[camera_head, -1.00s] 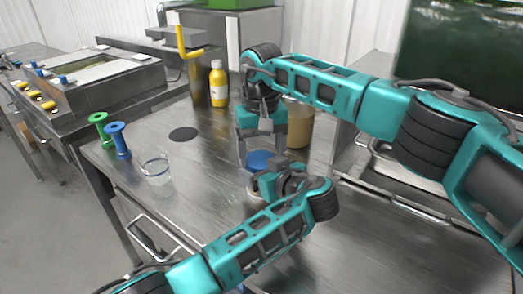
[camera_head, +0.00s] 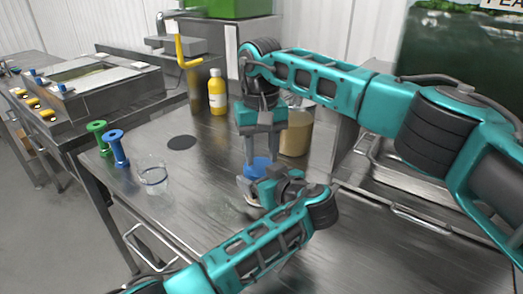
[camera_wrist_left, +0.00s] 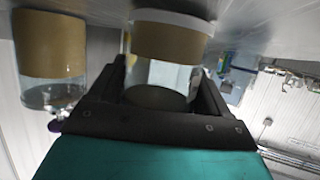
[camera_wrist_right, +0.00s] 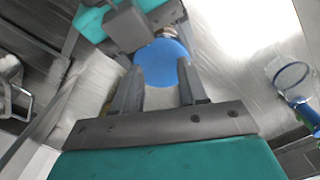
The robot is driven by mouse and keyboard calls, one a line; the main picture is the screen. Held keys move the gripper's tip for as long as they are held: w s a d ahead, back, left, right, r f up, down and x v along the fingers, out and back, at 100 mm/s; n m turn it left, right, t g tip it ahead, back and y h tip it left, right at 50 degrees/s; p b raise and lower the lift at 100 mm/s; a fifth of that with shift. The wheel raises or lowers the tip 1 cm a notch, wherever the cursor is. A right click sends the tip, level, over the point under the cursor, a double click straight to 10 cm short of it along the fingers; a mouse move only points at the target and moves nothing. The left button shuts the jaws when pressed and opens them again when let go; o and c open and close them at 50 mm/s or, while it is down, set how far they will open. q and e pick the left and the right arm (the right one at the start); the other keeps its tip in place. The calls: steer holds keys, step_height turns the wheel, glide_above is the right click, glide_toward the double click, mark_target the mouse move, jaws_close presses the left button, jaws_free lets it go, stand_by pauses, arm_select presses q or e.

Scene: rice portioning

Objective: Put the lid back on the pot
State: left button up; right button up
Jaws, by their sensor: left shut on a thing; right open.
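A blue lid (camera_head: 257,168) shows as a round disc below my right gripper (camera_head: 261,160). In the right wrist view the lid (camera_wrist_right: 163,63) lies just beyond and between the fingertips. My right gripper points down and is open. My left gripper (camera_head: 262,186) is low at the table, beside the lid, shut on a clear pot. In the left wrist view this pot (camera_wrist_left: 150,75) stands between the fingers, with brown content and a pale rim. Its far parts are hidden by the fingers. I cannot tell whether the lid rests on the pot.
A larger jar (camera_head: 295,135) with brown content stands right behind my right gripper. A yellow bottle (camera_head: 217,92) stands at the back.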

steer(key=c, duration=0.4)
steer(key=shift+c, duration=0.2)
steer(key=shift+r, duration=2.05)
arm_select(q)
jaws_close()
arm_select(e)
steer(key=shift+o, duration=0.8)
steer(key=o, duration=0.4)
